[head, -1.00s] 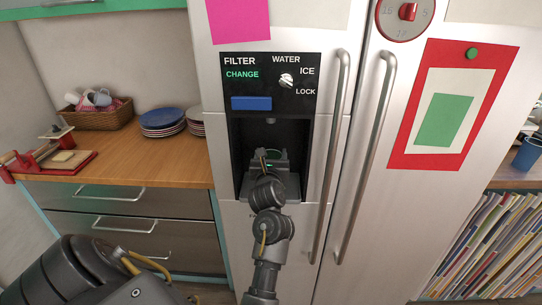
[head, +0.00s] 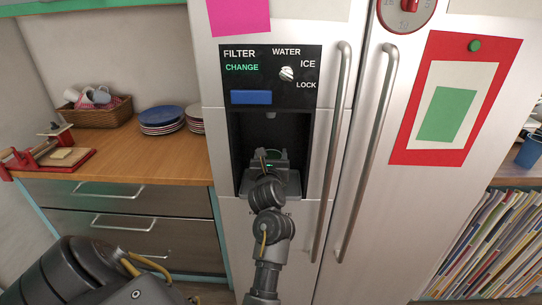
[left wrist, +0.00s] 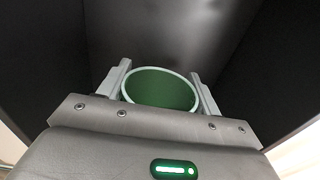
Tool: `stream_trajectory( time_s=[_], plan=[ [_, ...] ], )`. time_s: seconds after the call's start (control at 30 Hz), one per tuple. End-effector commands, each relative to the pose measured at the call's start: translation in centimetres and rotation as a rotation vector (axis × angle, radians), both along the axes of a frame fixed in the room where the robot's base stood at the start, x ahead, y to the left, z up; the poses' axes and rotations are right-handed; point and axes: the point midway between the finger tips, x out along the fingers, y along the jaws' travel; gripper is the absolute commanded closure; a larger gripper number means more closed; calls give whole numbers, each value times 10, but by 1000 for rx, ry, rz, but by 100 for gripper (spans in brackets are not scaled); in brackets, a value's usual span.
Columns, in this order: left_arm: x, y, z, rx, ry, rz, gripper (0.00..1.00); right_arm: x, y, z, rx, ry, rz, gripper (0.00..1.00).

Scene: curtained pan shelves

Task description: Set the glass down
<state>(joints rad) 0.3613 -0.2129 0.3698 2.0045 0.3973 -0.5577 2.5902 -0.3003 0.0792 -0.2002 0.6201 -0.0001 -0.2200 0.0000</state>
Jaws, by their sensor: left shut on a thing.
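A green glass (head: 275,153) is inside the dark dispenser recess of the fridge, mostly hidden behind my left gripper. In the left wrist view, I look into the round open mouth of the glass (left wrist: 158,90), between the two fingers. My left gripper (left wrist: 161,84) is shut on it, with one finger on each side. In the head view, the left gripper (head: 270,160) reaches into the recess from below. The base of the glass is hidden, so I cannot tell whether it touches the dispenser tray (head: 291,183). My right gripper is not in view.
The dispenser walls (head: 304,140) surround the glass closely at the sides and back. Long fridge handles (head: 332,145) stand just right of the recess. A wooden counter (head: 140,168) at left holds stacked plates (head: 161,119), a basket (head: 97,115) of cups and a red-edged board (head: 66,158).

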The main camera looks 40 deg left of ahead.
Motion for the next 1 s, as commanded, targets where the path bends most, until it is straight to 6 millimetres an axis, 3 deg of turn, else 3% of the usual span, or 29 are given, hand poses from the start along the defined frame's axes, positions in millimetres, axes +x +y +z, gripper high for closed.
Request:
stream_trajectory(
  time_s=[0.37,0.4,0.6,1.0],
  plan=[
    [0,0,-5,0,-1,0,80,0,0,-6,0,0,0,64],
    [0,0,-4,0,-1,0,35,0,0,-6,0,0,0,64],
    [0,0,-4,-1,-1,0,10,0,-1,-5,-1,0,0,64],
    [-1,-10,-6,-5,1,-6,10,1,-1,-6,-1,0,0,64]
  ],
)
